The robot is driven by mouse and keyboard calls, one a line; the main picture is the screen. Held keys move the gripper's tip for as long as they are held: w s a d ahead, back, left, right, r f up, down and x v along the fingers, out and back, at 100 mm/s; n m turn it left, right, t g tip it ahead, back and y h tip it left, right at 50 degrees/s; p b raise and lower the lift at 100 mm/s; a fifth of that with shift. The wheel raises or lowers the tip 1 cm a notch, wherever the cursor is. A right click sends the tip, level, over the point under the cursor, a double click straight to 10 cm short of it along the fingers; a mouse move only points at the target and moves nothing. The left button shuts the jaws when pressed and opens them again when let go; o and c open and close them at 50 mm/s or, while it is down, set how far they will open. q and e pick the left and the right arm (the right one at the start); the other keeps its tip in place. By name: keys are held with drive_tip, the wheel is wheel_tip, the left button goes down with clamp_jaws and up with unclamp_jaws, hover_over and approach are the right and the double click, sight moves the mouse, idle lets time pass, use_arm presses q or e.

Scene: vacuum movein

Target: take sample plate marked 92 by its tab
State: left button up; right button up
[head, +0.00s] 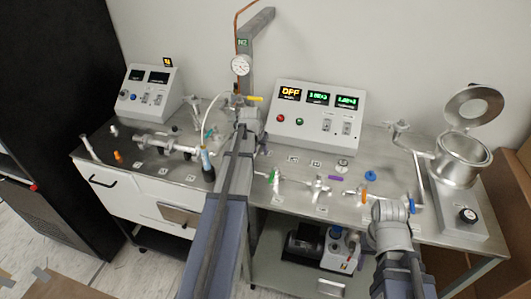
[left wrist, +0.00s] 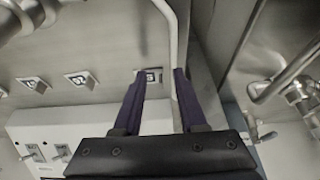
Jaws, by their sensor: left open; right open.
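Small square plates with dark marks lie in a row on the steel bench (head: 400,150), in front of the right control box. In the left wrist view one plate (left wrist: 150,75) shows between my fingertips, and two plates (left wrist: 82,78) (left wrist: 33,84) lie to its left. The marks are too small to read surely, so I cannot tell which is 92. My left gripper (left wrist: 155,72) is open and empty, its dark purple fingers spread. In the head view the left gripper (head: 250,115) is mostly hidden by its own wrist. My right gripper (head: 392,212) is open over the bench front.
The control box (head: 318,112) with lit displays stands behind the row. A pale tube (left wrist: 172,60) runs close by my left fingers. A pressure gauge (head: 240,65) hangs above. A steel pot (head: 463,160) with raised lid stands at right. Valves and pipework (head: 318,187) cross the bench.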

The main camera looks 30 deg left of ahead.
sight(262, 153)
use_arm(q)
drive_tip(key=shift+w+a+f+b, duration=0.15)
drive_tip(key=shift+w+f+b, duration=0.1)
drive_tip(key=shift+w, duration=0.4)
drive_tip(key=shift+w+a+f+b, duration=0.15)
drive_tip(key=shift+w+f+b, duration=0.1)
drive_tip(key=shift+w, duration=0.35)
drive_tip(key=shift+f, duration=0.2)
drive_tip(key=shift+r, duration=0.1)
drive_tip(key=shift+c, duration=0.3)
clamp_jaws()
